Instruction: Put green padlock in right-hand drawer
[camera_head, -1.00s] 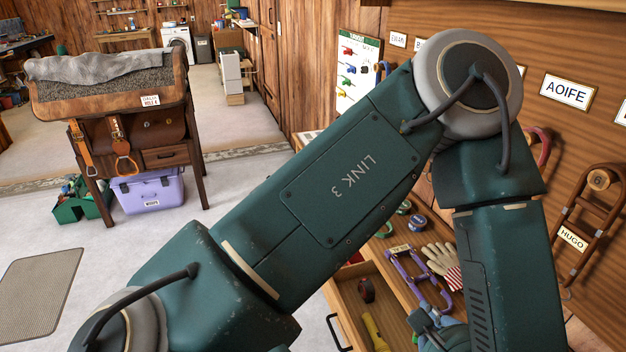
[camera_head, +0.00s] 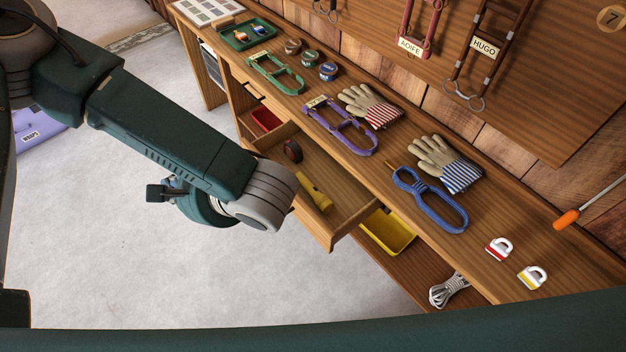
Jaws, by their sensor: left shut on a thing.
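No green padlock shows; a red padlock (camera_head: 498,248) and a yellow padlock (camera_head: 532,277) stand on the bench at the right. An open wooden drawer (camera_head: 347,188) sticks out from under the bench. It holds a yellow torch (camera_head: 316,194) and a dark roll (camera_head: 292,151). My left gripper (camera_head: 163,193) is left of the drawer, over the floor in the picture, partly behind my wrist. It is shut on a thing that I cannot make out. My right gripper is out of view.
On the bench (camera_head: 520,225) lie blue (camera_head: 432,200), purple (camera_head: 343,125) and green (camera_head: 275,73) halters, gloves (camera_head: 447,165), tins and a green tray (camera_head: 247,36). A yellow tray (camera_head: 390,234) and rope (camera_head: 449,290) lie below. The drawer has free room at its right.

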